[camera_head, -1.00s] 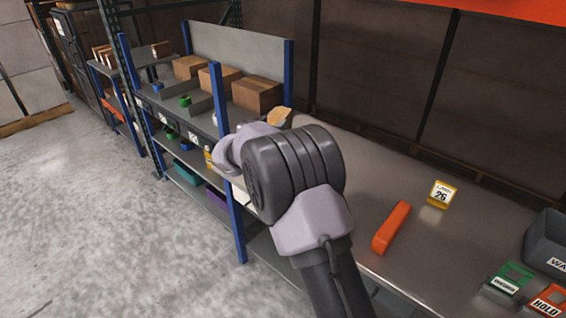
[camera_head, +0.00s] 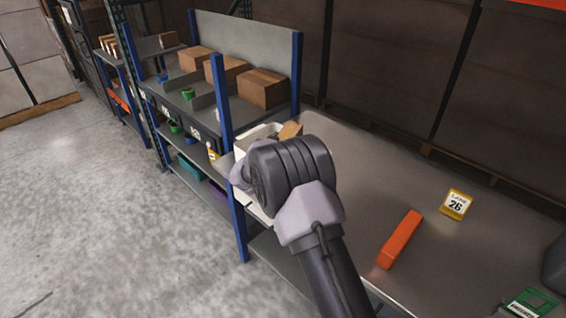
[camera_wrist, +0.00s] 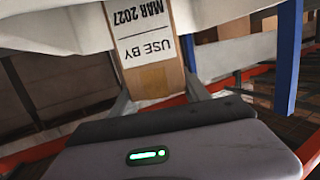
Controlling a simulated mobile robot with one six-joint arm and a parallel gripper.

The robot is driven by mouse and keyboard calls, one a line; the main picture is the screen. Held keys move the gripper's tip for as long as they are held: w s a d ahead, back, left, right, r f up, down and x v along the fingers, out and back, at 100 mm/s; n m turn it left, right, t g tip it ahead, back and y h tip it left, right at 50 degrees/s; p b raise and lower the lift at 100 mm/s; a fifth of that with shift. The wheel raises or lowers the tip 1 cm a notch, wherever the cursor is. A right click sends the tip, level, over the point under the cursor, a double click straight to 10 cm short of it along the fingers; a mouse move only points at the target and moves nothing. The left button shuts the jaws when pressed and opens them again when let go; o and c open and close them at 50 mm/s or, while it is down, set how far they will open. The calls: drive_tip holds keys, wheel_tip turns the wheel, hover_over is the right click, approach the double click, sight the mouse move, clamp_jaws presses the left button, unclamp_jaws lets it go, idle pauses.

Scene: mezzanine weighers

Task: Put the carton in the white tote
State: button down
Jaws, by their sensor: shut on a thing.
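The carton (camera_wrist: 155,70) is brown with a white label reading "USE BY MAR 2027", upside down in the wrist view. My gripper (camera_wrist: 158,88) is shut on it, one finger on each side. White surfaces of the tote (camera_wrist: 50,30) show behind and on both sides of the carton. In the head view, the white tote (camera_head: 252,137) stands at the left end of the metal bench, mostly hidden by my arm. A tan piece beside its rim may be the carton's top. The fingers are hidden there. I cannot tell whether the carton is inside the tote's walls.
Blue-posted shelving with brown boxes (camera_head: 263,88) stands left of the bench. The metal bench (camera_head: 370,185) is mostly clear. It bears an orange bar (camera_head: 400,239), a yellow "26" sign (camera_head: 456,204) and a green sign (camera_head: 532,303). A blue post (camera_head: 225,110) rises near the tote.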

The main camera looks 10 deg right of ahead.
wheel_tip(320, 180, down, 6)
drive_tip(key=shift+f+b, duration=0.1)
drive_tip(key=shift+b, duration=0.7)
drive_tip(key=shift+w, duration=0.1)
drive_tip(key=c, duration=0.5)
unclamp_jaws()
